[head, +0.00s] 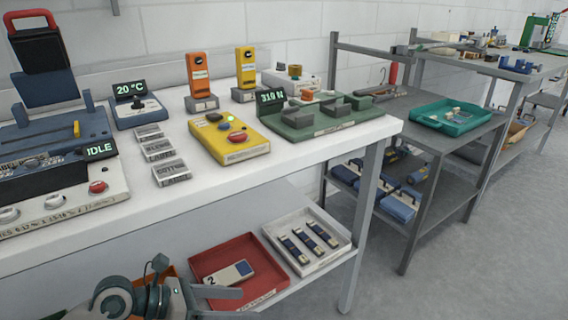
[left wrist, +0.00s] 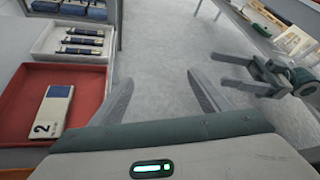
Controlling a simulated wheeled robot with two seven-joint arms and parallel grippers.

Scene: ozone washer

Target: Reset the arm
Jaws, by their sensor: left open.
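My left gripper (head: 238,303) shows at the bottom of the head view, in front of the red tray (head: 265,300) on the lower shelf. In the left wrist view its two fingers (left wrist: 163,88) stand apart, with only grey floor between them. It is open and empty, to the right of the tray. My right gripper (left wrist: 215,70) shows at the right of the left wrist view, its fingers apart and nothing between them. I cannot make out the right arm in the head view.
The red tray holds a device marked 2 (head: 232,272). A white tray (head: 343,251) beside it holds several dark strips. The white bench (head: 310,145) above carries several instruments. A table leg (head: 362,225) stands right of the trays; the floor (head: 470,270) beyond is clear.

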